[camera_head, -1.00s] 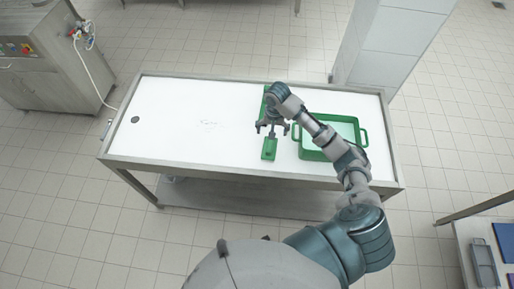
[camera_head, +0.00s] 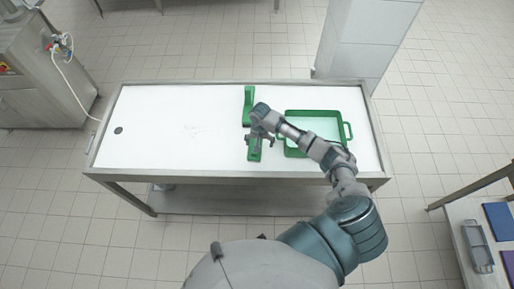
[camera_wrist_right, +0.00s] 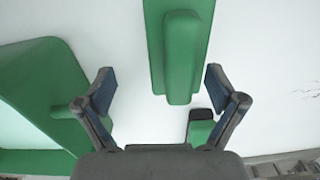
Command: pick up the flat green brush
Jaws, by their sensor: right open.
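A flat green piece with a raised block along it, which looks to be the flat brush (camera_head: 254,156), lies on the white table near its front edge, left of the green tray. In the right wrist view the brush (camera_wrist_right: 182,58) runs down from the top edge, and its block ends between the fingertips. My right gripper (camera_head: 260,140) is over the far end of the brush, which the hand partly hides. Its fingers (camera_wrist_right: 161,85) are open and apart, with nothing between them. I cannot tell how high they are. My left gripper is not in view.
A green tray (camera_head: 288,121) with side handles stands right of the gripper. Another long green object (camera_head: 249,103) lies behind the hand; part of a green thing with a black end (camera_wrist_right: 202,115) shows in the wrist view. The table's left side (camera_head: 155,135) is mostly clear.

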